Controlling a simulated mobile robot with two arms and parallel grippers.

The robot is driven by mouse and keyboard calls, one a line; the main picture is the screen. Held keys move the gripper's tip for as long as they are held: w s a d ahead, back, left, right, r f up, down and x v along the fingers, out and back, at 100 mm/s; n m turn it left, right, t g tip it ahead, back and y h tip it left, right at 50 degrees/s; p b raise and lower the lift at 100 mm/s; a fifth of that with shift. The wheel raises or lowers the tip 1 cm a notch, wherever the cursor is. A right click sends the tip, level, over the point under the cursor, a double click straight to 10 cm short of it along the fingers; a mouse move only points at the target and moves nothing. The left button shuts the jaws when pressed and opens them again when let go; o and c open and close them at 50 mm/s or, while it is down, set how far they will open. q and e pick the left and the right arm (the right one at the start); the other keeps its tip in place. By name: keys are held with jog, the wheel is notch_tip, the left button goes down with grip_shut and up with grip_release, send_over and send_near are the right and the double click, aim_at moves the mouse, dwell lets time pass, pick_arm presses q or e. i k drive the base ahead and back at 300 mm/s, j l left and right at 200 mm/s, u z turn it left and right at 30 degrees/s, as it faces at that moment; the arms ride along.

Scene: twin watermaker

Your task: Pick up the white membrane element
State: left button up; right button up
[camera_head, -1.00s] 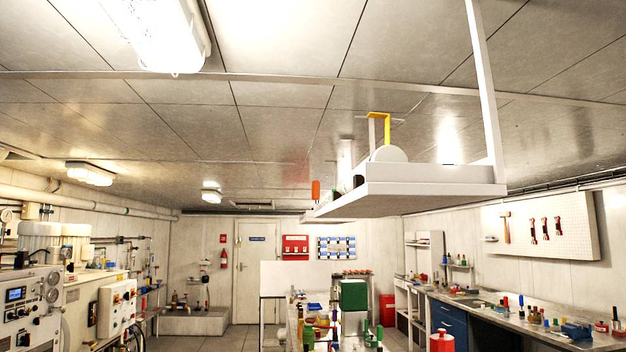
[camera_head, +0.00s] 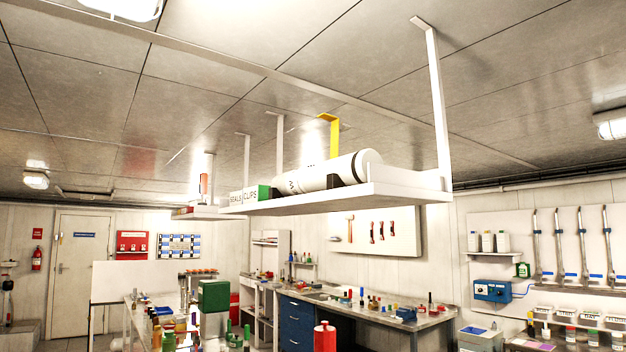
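The white membrane element (camera_head: 325,173) is a white cylinder with dark bands. It lies on its side on a white shelf (camera_head: 400,191) hung from the ceiling, in dark cradles (camera_head: 334,181). A yellow bracket (camera_head: 334,130) rises behind it. Its rounded end faces right and toward me. Neither of my grippers shows in the head view.
A green box (camera_head: 263,192) and a box marked "SEALS CLIPS" (camera_head: 243,195) sit at the shelf's left end. White posts (camera_head: 438,110) hold the shelf. Below are a cluttered bench (camera_head: 150,318) and a counter (camera_head: 432,318) with blue drawers.

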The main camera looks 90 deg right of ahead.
aim_at(352, 168)
jog(key=i+l+z, duration=0.1)
jog(key=z, duration=0.4)
jog(key=i+z, duration=0.25)
jog(key=z, duration=0.25)
jog(key=i+z, duration=0.2)
jog(key=z, duration=0.3)
jog(key=i+j+z, duration=0.15)
jog(key=z, duration=0.35)
jog(key=i+j+z, duration=0.15)
jog(key=z, duration=0.3)
